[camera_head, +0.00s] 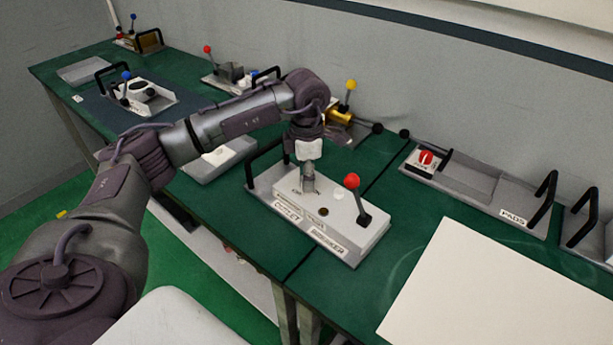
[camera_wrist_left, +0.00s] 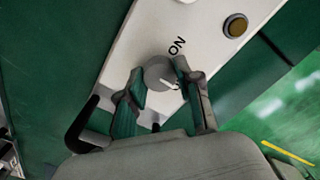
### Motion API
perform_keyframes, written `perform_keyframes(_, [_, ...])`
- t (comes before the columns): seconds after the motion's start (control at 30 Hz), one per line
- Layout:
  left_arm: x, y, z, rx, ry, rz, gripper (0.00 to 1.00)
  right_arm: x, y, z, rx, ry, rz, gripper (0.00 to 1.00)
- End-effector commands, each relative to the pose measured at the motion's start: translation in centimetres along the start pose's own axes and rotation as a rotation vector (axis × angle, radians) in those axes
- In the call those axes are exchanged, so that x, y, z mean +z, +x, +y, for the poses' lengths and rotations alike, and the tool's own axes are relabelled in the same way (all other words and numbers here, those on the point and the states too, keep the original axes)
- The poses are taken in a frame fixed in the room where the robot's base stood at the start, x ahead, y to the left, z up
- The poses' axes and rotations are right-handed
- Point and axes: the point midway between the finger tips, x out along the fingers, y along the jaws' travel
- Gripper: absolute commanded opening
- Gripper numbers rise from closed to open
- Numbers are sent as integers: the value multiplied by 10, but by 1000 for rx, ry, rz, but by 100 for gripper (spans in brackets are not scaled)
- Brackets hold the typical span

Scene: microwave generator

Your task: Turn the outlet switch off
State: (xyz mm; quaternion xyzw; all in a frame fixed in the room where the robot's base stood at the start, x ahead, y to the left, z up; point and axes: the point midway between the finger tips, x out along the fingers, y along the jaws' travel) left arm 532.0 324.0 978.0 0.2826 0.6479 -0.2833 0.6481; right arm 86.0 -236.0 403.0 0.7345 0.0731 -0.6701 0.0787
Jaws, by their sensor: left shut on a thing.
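The outlet switch is a grey round knob (camera_wrist_left: 158,72) on a white control box (camera_head: 290,214) with labels that read like OUTLET and BREAKER. In the left wrist view the word ON is printed above and right of the knob. A short white mark shows at the knob's lower right edge. My left gripper (camera_head: 309,172) reaches down from above onto the box's left part. In the left wrist view the left gripper (camera_wrist_left: 156,78) has its fingers on both sides of the knob, shut on it. My right gripper is not in view.
On the same box, a red-ball lever (camera_head: 352,182) stands right of the gripper, and a round brass-coloured button (camera_wrist_left: 236,26) shows. A black handle (camera_head: 266,163) is at the box's left end. A yellow-ball lever (camera_head: 350,86) stands behind. A pale board (camera_head: 480,290) lies right.

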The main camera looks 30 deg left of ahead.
Motion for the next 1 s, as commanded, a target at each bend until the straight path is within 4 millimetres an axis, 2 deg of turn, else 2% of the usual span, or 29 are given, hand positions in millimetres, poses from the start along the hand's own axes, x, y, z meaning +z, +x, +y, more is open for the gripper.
perform_keyframes(0.3, [0, -1, 0, 1, 2, 0, 0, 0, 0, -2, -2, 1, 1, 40])
perform_keyframes(0.33, [0, -1, 0, 1, 2, 0, 36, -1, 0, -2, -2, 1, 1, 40])
perform_keyframes(0.47, [0, -1, 0, 1, 2, 0, 57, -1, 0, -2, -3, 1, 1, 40])
perform_keyframes(0.5, [0, -1, 0, 1, 2, 0, 60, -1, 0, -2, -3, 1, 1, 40])
perform_keyframes(0.83, [0, -3, 0, 1, 1, 0, 60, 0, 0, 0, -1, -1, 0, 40])
perform_keyframes(1.0, [0, -26, 1, 4, 1, -2, 60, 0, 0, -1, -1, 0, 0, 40])
